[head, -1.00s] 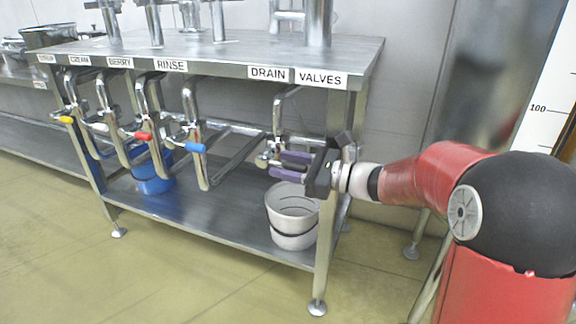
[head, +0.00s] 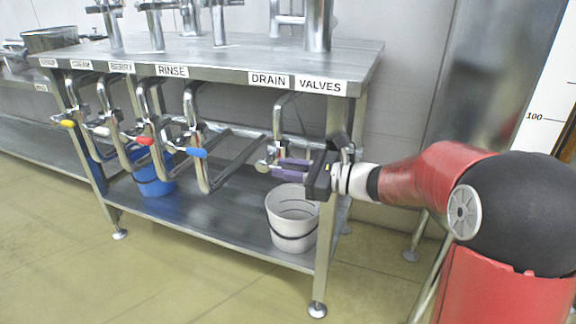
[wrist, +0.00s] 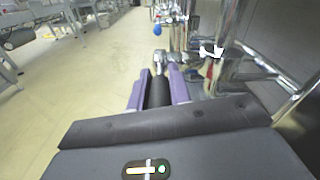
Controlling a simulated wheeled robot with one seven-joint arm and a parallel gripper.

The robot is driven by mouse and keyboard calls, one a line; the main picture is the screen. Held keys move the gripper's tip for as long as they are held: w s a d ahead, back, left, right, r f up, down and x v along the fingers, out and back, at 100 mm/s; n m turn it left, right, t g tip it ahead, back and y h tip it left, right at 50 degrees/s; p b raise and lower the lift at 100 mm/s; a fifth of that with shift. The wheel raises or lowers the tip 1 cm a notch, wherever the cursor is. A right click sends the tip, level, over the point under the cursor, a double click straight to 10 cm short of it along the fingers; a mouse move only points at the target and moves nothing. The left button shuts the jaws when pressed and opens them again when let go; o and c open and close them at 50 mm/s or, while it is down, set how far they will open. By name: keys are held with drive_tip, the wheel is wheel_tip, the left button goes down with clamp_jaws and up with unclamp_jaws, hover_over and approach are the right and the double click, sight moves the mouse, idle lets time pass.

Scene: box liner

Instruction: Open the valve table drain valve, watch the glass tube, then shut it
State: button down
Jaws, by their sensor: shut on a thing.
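My gripper (head: 284,167) has purple fingers and is at the drain valve (head: 270,160), under the right end of the valve table (head: 365,62). In the wrist view, my gripper (wrist: 160,78) is shut on a dark cylindrical handle (wrist: 158,95), with a metal valve fitting (wrist: 160,64) just beyond the fingertips. In the head view the fingers hide most of the handle. A white board with a "100" mark (head: 550,112) stands at the far right edge. A glass tube and its level cannot be made out clearly.
A white bucket (head: 291,205) stands on the lower shelf below the valve. Other valves with yellow, white, red and blue (head: 197,153) handles hang to the left. A blue bucket (head: 152,180) is behind them. A table leg (head: 325,250) stands close to my gripper. The floor in front is clear.

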sight(276, 166)
wheel_tip(276, 166, up, 3)
drive_tip(key=g+h+p, duration=0.1)
drive_tip(key=h+p, duration=0.1)
drive_tip(key=p, duration=0.5)
drive_tip(key=shift+a+h, duration=0.15)
drive_tip(key=shift+h, duration=0.15)
drive_tip(key=h+p, duration=0.2)
drive_tip(key=p, duration=0.1)
drive_tip(key=shift+w+a+r+g+p, duration=0.15)
drive_tip(key=shift+a+r+g+p, duration=0.05)
drive_tip(key=shift+r+g+p, duration=0.1)
drive_tip(key=shift+w+a+r+g+h+p, duration=0.1)
drive_tip(key=shift+a+g+h+p, duration=0.2)
drive_tip(key=shift+h, duration=0.25)
drive_tip(key=shift+w+a+g+h+p, duration=0.1)
drive_tip(key=shift+g+h+p, duration=0.1)
drive_tip(key=shift+h+p, duration=0.25)
drive_tip(key=shift+w+a+r+g+h, duration=0.1)
drive_tip(key=shift+a+r+g+h, duration=0.15)
drive_tip(key=shift+h, duration=0.55)
drive_tip(key=shift+w+a+r+g+h, duration=0.1)
drive_tip(key=shift+a+r+g+h, duration=0.15)
drive_tip(key=shift+h, duration=0.55)
drive_tip(key=c, duration=1.3)
unclamp_jaws()
drive_tip(key=shift+f, duration=0.1)
